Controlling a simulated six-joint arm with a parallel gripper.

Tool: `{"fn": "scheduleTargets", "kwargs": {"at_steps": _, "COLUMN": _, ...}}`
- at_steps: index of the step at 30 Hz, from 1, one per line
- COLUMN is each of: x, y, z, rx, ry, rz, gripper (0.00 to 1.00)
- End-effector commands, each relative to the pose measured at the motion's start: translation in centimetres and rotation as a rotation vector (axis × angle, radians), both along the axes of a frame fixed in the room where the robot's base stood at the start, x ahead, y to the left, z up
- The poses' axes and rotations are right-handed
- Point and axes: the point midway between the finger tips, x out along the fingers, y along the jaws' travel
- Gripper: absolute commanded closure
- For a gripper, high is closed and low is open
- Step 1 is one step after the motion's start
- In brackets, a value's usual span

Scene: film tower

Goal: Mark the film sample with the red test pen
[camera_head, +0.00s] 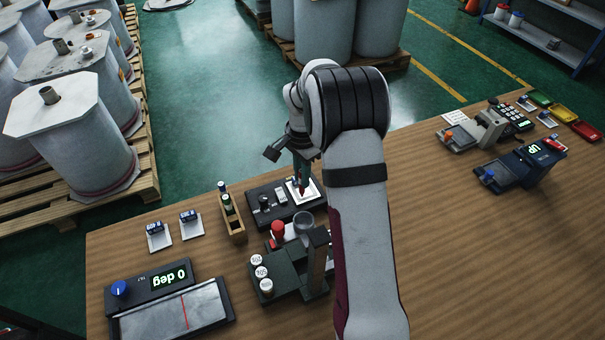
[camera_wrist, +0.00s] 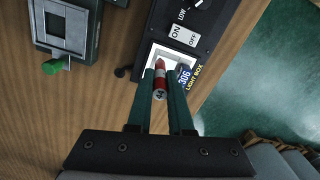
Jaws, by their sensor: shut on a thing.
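My gripper (camera_wrist: 168,80) has its two green fingers shut on the red test pen (camera_wrist: 160,82), whose grey end shows "44". In the head view the fingers (camera_head: 303,176) are over the light box (camera_head: 258,197), with the pen's red tip (camera_head: 301,193) pointing down at its bright white square (camera_head: 312,188). A blue tag reading "306" (camera_wrist: 184,77) is at the edge of this square. The film sample itself cannot be told apart from the square. Whether the tip touches, and any mark under it, cannot be made out.
A wooden holder (camera_head: 236,232) with other pens is left of the light box. A dark stand (camera_head: 290,268) with bottles is in front. An angle gauge (camera_head: 170,305) is at the front left. Two blue-tagged white pieces (camera_head: 160,240) lie left. The table's right front is clear.

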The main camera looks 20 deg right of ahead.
Motion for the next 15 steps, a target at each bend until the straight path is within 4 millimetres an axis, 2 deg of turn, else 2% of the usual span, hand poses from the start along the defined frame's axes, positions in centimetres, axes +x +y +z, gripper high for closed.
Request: {"fn": "scheduleTargets", "kwargs": {"at_steps": 15, "x": 0.1, "y": 0.0, "z": 5.8, "rx": -0.001, "ry": -0.003, "rz": 0.0, "gripper": 1.0}}
